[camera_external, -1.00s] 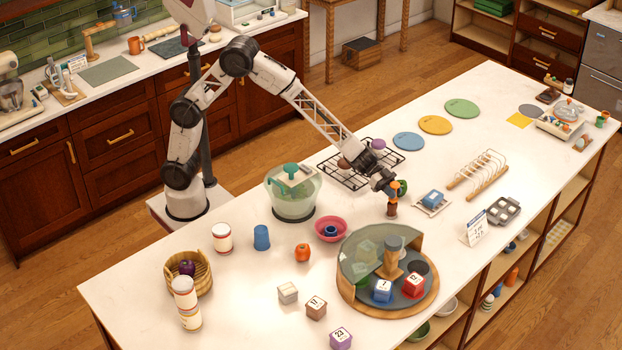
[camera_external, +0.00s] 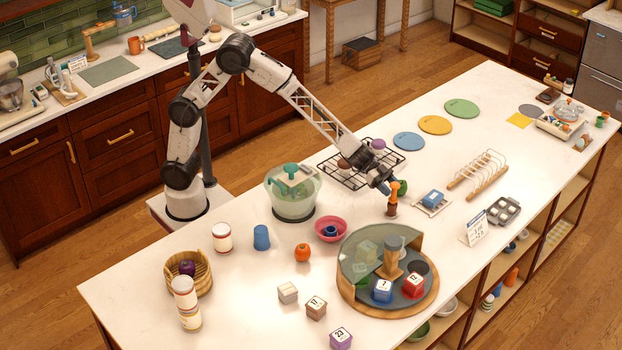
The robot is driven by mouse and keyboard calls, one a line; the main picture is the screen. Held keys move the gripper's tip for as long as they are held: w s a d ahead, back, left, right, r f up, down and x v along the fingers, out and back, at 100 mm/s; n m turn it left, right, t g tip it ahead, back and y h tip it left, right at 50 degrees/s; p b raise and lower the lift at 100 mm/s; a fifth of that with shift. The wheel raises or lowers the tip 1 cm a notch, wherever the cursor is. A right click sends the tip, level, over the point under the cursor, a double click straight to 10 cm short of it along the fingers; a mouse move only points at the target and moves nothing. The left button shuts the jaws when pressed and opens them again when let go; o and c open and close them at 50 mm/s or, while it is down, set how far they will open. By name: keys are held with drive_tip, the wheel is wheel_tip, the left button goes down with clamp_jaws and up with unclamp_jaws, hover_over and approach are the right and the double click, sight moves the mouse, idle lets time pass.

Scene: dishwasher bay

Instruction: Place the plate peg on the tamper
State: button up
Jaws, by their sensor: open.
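A small orange piece, which looks like the plate peg (camera_external: 395,188), stands upright on top of a brown piece that looks like the tamper (camera_external: 392,209), on the white counter right of the middle. The two look in contact, though the join is small. My gripper (camera_external: 386,187) is open, just left of the orange piece and close to it. The fingertips are small and partly blurred against the rack, so I cannot tell whether they touch it.
A black wire rack (camera_external: 350,178) lies behind my gripper. A green item (camera_external: 402,187) is just behind the orange piece. A blue block on a small tray (camera_external: 432,197) is to the right. A round turntable (camera_external: 425,302) with numbered cubes stands in front.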

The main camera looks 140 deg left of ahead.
drive_tip(key=v, duration=1)
idle(0.8)
drive_tip(key=s+d+r+n+g+y, duration=0.1)
drive_tip(key=s+d+r, duration=0.25)
drive_tip(key=d, duration=0.35)
drive_tip(key=s+d+r+g+y, duration=0.2)
drive_tip(key=s+d+r, duration=0.15)
drive_tip(key=d, duration=0.35)
drive_tip(key=s+d+r+n+g+y, duration=0.1)
drive_tip(key=s+d+r, duration=0.25)
drive_tip(key=d, duration=0.45)
drive_tip(key=s+d+f+m+g+h, duration=0.1)
drive_tip(key=s+d+f+g+h, duration=0.1)
drive_tip(key=s+d, duration=0.9)
drive_tip(key=s+d+f+m+g+h, duration=0.1)
drive_tip(key=s+d+g, duration=0.4)
drive_tip(key=s+d, duration=0.7)
drive_tip(key=s+f+h, duration=0.1)
drive_tip(key=s, duration=0.7)
drive_tip(key=shift+s+d+f, duration=0.25)
drive_tip(key=shift+s+f, duration=0.1)
drive_tip(key=shift+f, duration=0.05)
